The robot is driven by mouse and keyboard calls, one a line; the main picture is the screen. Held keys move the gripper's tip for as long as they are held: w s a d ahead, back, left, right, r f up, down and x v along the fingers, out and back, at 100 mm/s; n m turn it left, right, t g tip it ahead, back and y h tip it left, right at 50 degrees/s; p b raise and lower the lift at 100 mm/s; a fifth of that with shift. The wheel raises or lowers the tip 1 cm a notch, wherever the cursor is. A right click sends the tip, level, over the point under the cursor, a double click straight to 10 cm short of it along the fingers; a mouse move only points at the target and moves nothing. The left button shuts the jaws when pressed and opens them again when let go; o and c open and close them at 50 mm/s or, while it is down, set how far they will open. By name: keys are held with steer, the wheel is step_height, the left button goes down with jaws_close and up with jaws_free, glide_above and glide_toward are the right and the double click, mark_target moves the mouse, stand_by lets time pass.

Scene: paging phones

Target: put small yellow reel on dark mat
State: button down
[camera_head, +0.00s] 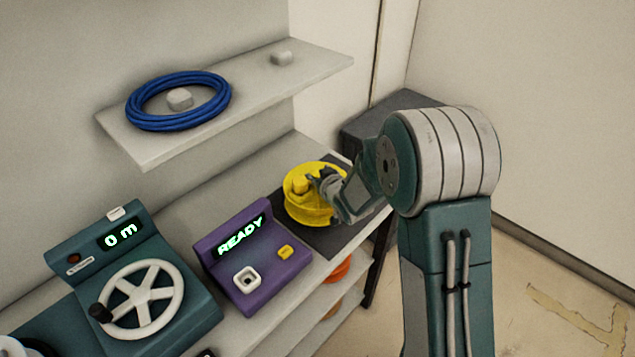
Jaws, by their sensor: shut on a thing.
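The small yellow reel (308,209) is at the right end of the bench, over the dark mat (342,237). It looks upright on its flat side, with its flange and hub facing up. I cannot tell for sure whether its underside touches the mat. My gripper (318,183) reaches in from the right and is shut on the reel near its hub. The fingertips are partly hidden against the reel. The reel and my gripper cover part of the mat.
A purple box reading READY (252,258) stands left of the mat. A teal device with a white handwheel (140,300) is further left. A shelf (250,93) above holds a blue cable coil (136,110). Orange items (340,269) sit on a lower shelf.

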step_height(320, 180, down, 2)
steer(key=shift+f, duration=0.1)
steer(key=shift+c, duration=1.8)
jaws_free()
steer(key=shift+f, duration=0.1)
